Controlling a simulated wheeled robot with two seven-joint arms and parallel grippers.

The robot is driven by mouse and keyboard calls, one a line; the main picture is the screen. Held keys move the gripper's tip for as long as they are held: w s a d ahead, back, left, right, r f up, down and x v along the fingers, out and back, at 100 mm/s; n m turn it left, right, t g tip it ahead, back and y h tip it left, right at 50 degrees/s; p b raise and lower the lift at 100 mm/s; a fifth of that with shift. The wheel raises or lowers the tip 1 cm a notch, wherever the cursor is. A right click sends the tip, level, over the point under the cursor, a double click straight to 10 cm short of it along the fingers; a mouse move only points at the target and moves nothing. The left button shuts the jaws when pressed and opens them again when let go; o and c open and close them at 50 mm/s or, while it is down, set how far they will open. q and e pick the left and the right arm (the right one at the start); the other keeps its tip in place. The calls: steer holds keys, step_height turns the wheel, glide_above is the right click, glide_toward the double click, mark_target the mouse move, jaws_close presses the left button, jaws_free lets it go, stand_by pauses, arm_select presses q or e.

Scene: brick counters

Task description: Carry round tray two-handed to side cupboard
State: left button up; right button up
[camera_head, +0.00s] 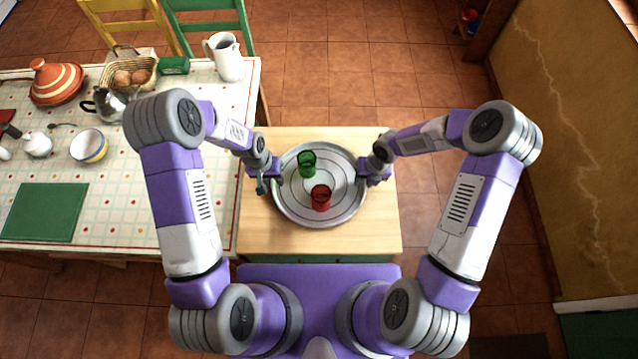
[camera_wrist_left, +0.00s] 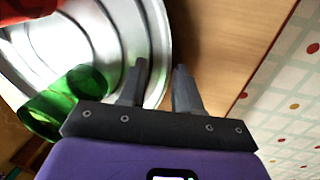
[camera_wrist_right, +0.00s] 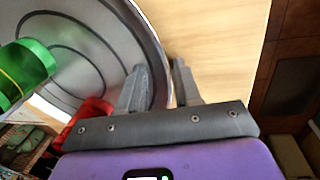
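A round silver tray (camera_head: 340,217) is over a light wooden top with a green front, directly in front of me. A green cup (camera_head: 307,164) and a red cup (camera_head: 320,198) stand upright on it. My left gripper (camera_head: 270,178) is at the tray's left rim and my right gripper (camera_head: 372,172) at its right rim. In the left wrist view, the rim passes between the fingers (camera_wrist_left: 160,75). In the right wrist view, the rim also passes between the fingers (camera_wrist_right: 160,75). The fingers stand apart; whether they press on the rim is unclear.
The wooden top (camera_head: 258,218) is bare around the tray. A dotted-cloth table (camera_head: 120,190) adjoins on the left, with a white jug (camera_head: 226,58), a bowl (camera_head: 89,146) and a green mat (camera_head: 44,212). Tiled floor is free on the right, up to a cracked wall (camera_head: 570,130).

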arm_select(q)
steer(key=shift+a, duration=0.1)
arm_select(e)
steer(key=shift+d, duration=0.1)
arm_select(q)
steer(key=shift+r, duration=0.3)
arm_select(e)
steer(key=shift+r, duration=0.1)
arm_select(q)
step_height(320, 180, up, 11)
steer(key=a, duration=0.2)
arm_select(e)
step_height(320, 180, up, 12)
steer(key=d, duration=0.2)
arm_select(q)
steer(key=shift+r, duration=0.1)
arm_select(e)
steer(key=shift+f, duration=0.2)
